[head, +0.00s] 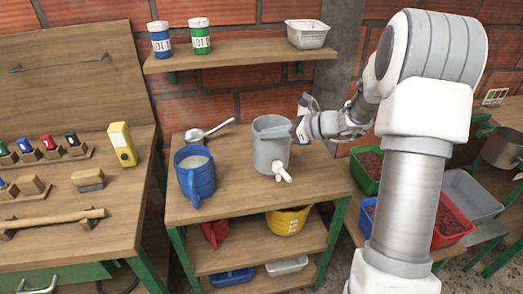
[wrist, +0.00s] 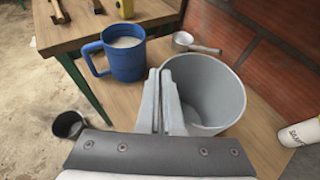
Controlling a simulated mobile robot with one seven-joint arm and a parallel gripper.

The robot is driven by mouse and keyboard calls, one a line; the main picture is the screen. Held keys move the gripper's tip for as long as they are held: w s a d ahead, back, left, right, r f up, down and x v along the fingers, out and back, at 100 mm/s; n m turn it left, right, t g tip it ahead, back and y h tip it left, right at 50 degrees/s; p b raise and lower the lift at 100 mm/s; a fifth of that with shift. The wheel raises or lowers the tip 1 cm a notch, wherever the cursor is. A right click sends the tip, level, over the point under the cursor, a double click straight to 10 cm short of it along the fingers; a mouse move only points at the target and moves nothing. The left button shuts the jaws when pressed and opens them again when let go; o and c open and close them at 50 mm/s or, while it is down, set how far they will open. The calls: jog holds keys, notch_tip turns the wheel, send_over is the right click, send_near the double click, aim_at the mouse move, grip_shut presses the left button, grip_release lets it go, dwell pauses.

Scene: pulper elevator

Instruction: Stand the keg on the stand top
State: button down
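The keg (head: 270,150) is a grey, open-topped vessel with a white tap low on its front. It appears upright on the wooden stand top (head: 228,202), right of a blue jug; whether its base touches the wood is hard to tell. My gripper (head: 299,128) is at the keg's upper right side. In the wrist view the keg (wrist: 222,90) shows its empty inside, and my gripper's fingers (wrist: 162,80) are close together at its near rim. They look shut on its wall or handle, though the exact contact is hidden.
The blue jug (head: 195,176) with pale contents and a metal ladle (head: 206,131) stand on the same top. A workbench (head: 120,222) is at left, a wall shelf (head: 240,60) above. Red and green bins (head: 366,166) are at right. The front right of the top is clear.

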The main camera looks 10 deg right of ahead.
aim_at(262, 148)
jog(key=shift+w+a+f+b, duration=0.2)
jog(key=shift+a+f, duration=0.15)
jog(key=shift+f, duration=0.5)
jog(key=shift+w+a+f+b, duration=0.15)
jog(key=shift+a+f, duration=0.15)
jog(key=shift+f, duration=0.6)
jog(key=shift+w+a+f+b, duration=0.1)
jog(key=shift+w+a+f, duration=0.2)
jog(key=shift+f, duration=0.55)
jog(key=shift+s, duration=0.1)
jog(key=shift+f, duration=0.2)
jog(key=c, duration=1.1)
grip_release()
